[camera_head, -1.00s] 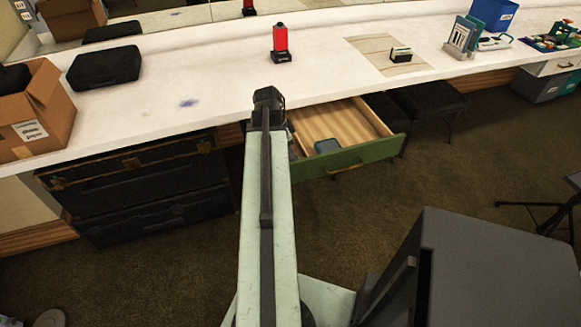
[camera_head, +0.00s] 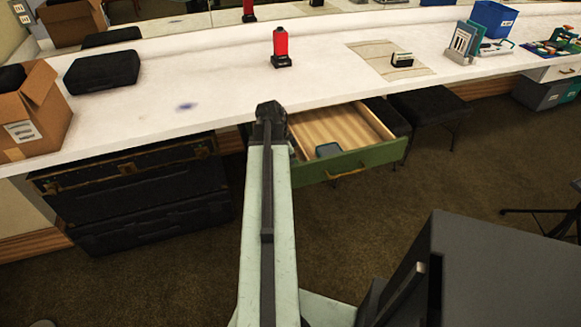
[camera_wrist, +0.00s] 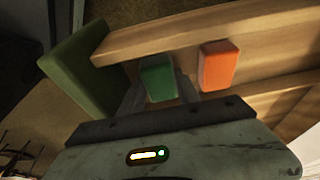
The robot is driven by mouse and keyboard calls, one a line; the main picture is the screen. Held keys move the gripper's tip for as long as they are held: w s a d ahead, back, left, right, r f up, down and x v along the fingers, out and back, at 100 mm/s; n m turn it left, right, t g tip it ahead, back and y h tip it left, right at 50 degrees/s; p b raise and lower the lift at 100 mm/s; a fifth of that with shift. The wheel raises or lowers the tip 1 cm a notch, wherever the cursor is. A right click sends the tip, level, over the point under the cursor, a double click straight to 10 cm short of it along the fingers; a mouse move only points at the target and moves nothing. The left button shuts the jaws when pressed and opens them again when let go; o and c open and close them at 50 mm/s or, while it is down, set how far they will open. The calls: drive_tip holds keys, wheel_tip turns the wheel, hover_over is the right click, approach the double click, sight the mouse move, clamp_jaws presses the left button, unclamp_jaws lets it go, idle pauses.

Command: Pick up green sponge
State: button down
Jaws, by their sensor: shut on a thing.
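The green sponge (camera_wrist: 157,78) shows in the wrist view between the two fingers of my gripper (camera_wrist: 160,92). My gripper is shut on it. It is at the open drawer, whose wooden side wall (camera_wrist: 190,28) and green front panel (camera_wrist: 85,70) are close by. I cannot tell whether the sponge still touches the drawer bottom. An orange sponge (camera_wrist: 217,65) lies in the drawer to the right of the green one, apart from it.
The green-fronted drawer (camera_head: 350,163) is pulled out under the white counter (camera_head: 215,85). A red-and-black device (camera_head: 281,47) stands on the counter. Black cases (camera_head: 140,200) stand below at left, and a black stool (camera_head: 430,107) is right of the drawer.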

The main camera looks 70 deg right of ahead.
wheel_tip(320, 180, up, 10)
drive_tip(key=p, duration=0.9)
drive_tip(key=shift+p, duration=0.4)
drive_tip(key=c, duration=1.5)
unclamp_jaws()
drive_tip(key=c, duration=0.5)
drive_tip(key=shift+c, duration=0.2)
